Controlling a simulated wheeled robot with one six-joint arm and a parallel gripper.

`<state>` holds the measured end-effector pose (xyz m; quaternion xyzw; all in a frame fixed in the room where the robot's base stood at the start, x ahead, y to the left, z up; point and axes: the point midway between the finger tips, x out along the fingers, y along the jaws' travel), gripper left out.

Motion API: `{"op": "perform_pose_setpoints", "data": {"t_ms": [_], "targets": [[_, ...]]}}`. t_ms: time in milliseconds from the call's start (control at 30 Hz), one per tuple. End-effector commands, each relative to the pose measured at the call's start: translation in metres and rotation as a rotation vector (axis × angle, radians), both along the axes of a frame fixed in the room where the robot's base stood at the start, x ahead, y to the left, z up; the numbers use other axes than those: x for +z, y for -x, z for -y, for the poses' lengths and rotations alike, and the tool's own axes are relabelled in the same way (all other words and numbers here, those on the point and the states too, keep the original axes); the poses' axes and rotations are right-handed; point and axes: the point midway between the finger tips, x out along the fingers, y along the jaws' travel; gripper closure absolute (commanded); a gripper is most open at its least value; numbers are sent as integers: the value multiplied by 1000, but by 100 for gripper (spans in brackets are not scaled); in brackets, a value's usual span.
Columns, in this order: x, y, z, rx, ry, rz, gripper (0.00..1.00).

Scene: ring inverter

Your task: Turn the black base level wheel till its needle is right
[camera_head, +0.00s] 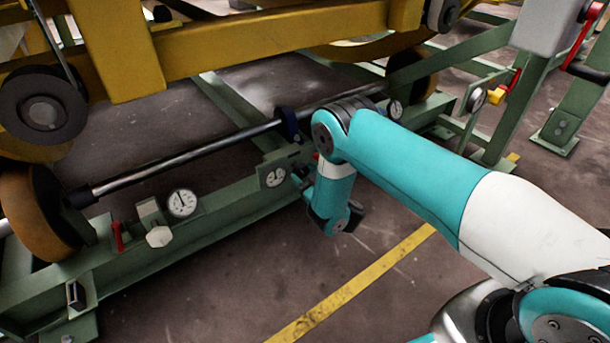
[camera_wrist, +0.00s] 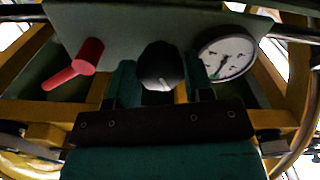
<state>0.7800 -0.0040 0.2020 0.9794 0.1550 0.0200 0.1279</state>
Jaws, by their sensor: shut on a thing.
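In the wrist view the black wheel (camera_wrist: 157,64), a round knob with a pale line on its face, sits between the two teal fingers of my gripper (camera_wrist: 157,88). The gripper is shut on it. A round white dial (camera_wrist: 227,57) stands right beside the wheel; its dark needle and a small green mark show, but its exact reading is too small to tell. In the head view my arm hides the wheel, and the fingers cannot be clearly made out.
A red lever (camera_wrist: 77,64) stands left of the wheel in the wrist view. In the head view the green frame (camera_head: 225,212) carries another dial (camera_head: 182,203), a white knob (camera_head: 158,237) and a red handle (camera_head: 117,235). A yellow beam (camera_head: 250,38) hangs above. The floor in front is clear.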

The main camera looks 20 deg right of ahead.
Motion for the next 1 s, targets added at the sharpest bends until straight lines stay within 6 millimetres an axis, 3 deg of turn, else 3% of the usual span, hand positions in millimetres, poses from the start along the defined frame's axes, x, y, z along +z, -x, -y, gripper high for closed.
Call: {"op": "perform_pose_setpoints", "data": {"t_ms": [167, 200, 300, 733, 967, 1000], "targets": [[1, 0, -1, 3, -1, 3, 76], [1, 0, -1, 3, 0, 3, 50], [1, 0, -1, 3, 0, 3, 28], [3, 5, 2, 4, 2, -2, 27], [9, 30, 11, -4, 0, -2, 27], [7, 42, 15, -2, 0, -8, 27]]}}
